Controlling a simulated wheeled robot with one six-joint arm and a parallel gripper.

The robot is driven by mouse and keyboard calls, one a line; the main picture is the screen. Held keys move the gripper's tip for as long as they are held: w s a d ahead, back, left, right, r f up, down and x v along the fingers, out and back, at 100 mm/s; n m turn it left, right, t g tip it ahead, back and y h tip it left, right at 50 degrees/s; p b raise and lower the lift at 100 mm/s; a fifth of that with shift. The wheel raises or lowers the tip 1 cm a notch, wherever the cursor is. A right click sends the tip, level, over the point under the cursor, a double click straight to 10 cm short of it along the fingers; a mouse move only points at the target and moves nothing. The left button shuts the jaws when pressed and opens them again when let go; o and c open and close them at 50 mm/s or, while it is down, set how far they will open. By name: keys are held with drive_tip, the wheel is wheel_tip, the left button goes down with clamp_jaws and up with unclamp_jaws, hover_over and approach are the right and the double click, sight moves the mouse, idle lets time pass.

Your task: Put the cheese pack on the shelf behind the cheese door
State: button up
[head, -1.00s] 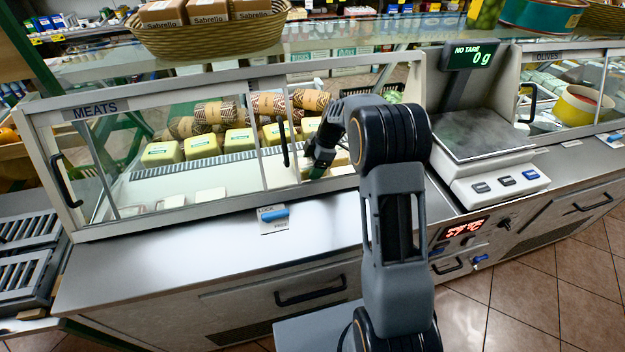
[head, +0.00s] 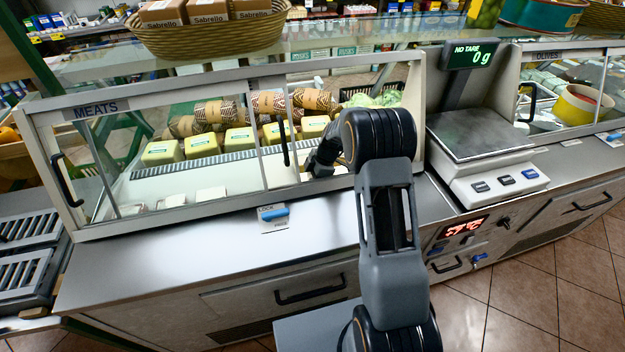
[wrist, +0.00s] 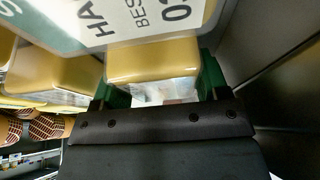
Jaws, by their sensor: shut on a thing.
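In the wrist view my gripper (wrist: 163,82) has its two green fingers on either side of a yellow cheese pack (wrist: 155,60) with a clear, pale lower face. In the head view my arm reaches through the open right part of the display case. There my gripper is mostly hidden behind my arm, and the held pack is not clearly visible. The cheese door's glass, with a dark handle (head: 284,146), stands left of my arm. Several yellow packs (head: 238,141) stand in a row on the shelf. A large white label (wrist: 130,22) on a tilted yellow pack fills the top of the wrist view.
The glass front marked MEATS (head: 95,109) is on the left. Patterned rolls (head: 270,103) lie behind the yellow packs. Low white packs (head: 210,195) lie at the front of the case. The scale (head: 485,150) stands to the right.

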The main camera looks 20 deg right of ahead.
drive_tip(key=shift+f, duration=0.15)
drive_tip(key=o, duration=0.9)
drive_tip(key=v, duration=1.1)
drive_tip(key=s+a+r+m+h, duration=0.1)
drive_tip(key=s+a+r+m, duration=0.1)
drive_tip(key=s+r+m, duration=0.3)
drive_tip(key=s+m+t+h, duration=0.1)
drive_tip(key=s+m, duration=0.3)
drive_tip(key=s, duration=0.3)
drive_tip(key=s+a+r+m+t+h, duration=0.1)
drive_tip(key=s+m, duration=0.3)
drive_tip(key=s, duration=0.2)
drive_tip(key=s+a+r+m+t+h, duration=0.1)
drive_tip(key=s+m, duration=0.4)
drive_tip(key=s, duration=0.2)
drive_tip(key=shift+s+a+r, duration=0.15)
drive_tip(key=shift+s, duration=0.15)
